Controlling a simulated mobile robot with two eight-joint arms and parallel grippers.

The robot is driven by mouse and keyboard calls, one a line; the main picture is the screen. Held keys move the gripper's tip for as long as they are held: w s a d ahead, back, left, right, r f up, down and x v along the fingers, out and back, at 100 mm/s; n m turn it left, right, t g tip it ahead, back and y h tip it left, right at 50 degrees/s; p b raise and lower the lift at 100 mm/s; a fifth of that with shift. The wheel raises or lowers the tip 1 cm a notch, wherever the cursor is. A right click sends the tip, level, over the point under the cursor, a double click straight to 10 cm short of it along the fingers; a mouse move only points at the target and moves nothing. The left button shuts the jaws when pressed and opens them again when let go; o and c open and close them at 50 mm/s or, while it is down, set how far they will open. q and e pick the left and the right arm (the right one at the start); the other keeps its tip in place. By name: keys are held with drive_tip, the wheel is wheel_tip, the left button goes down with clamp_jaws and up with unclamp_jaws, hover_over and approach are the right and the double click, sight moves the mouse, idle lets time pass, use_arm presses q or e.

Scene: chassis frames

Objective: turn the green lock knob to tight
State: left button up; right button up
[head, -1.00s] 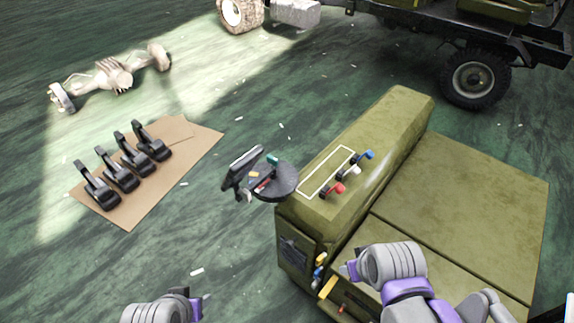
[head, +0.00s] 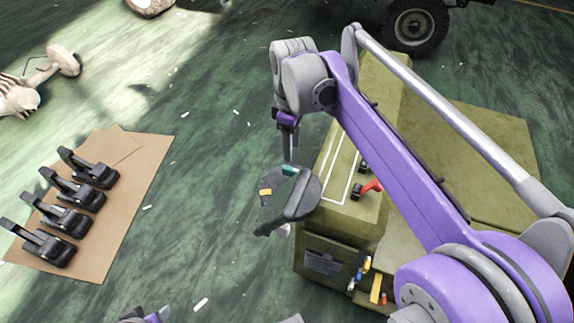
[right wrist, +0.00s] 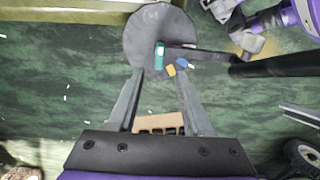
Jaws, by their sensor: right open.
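The green lock knob (head: 290,171) sits on a dark round disc (head: 272,205) beside the olive cabinet. A dark lever-like bar (head: 300,197) lies over the disc. My right gripper (head: 288,157) points down just above the green knob. In the right wrist view the green knob (right wrist: 160,54) shows just beyond the gap between the fingertips (right wrist: 160,74), which are apart with nothing held.
The olive cabinet (head: 345,230) stands right of the disc, with a red-handled lever (head: 371,186) on top and small coloured parts (head: 366,265) at its front. Several black pedals (head: 75,195) lie on brown cardboard (head: 128,185) at left. Green floor between is mostly clear.

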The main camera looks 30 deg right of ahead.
sight(291, 169)
wheel_tip(291, 169, down, 8)
drive_tip(key=shift+f+b, duration=0.2)
drive_tip(key=shift+b, duration=0.25)
clamp_jaws()
